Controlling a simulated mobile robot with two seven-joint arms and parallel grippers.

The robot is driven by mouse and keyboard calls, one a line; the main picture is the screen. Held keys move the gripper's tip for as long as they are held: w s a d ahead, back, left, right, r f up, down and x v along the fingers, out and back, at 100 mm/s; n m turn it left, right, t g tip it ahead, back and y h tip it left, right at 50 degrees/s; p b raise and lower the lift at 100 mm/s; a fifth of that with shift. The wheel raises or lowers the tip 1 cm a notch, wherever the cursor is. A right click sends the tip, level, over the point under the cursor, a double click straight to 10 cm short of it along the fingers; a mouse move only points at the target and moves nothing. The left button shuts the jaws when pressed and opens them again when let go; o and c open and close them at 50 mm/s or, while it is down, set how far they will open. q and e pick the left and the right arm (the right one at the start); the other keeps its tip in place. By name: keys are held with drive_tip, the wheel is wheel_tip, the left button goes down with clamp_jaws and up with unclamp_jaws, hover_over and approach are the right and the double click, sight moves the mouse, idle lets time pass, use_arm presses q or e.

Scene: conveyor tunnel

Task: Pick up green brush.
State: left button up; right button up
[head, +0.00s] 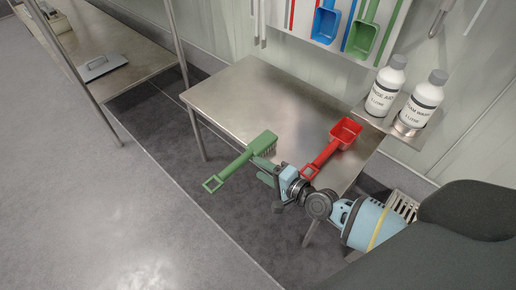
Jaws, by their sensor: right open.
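I cannot tell whether the fingers touch the brush. My left gripper is not in view.
A red scoop (334,144) lies on the table just right of my gripper. Blue (325,22) and green (363,39) scoops hang on the wall board. Two white bottles (385,88) (422,101) stand in a wall rack.

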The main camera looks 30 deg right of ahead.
sight(247, 160)
drive_tip(key=x, duration=0.5)
drive_tip(key=shift+a+r, duration=0.15)
drive_tip(key=shift+r, duration=0.2)
drive_tip(key=shift+c, duration=0.4)
drive_tip(key=shift+w, duration=0.1)
clamp_jaws()
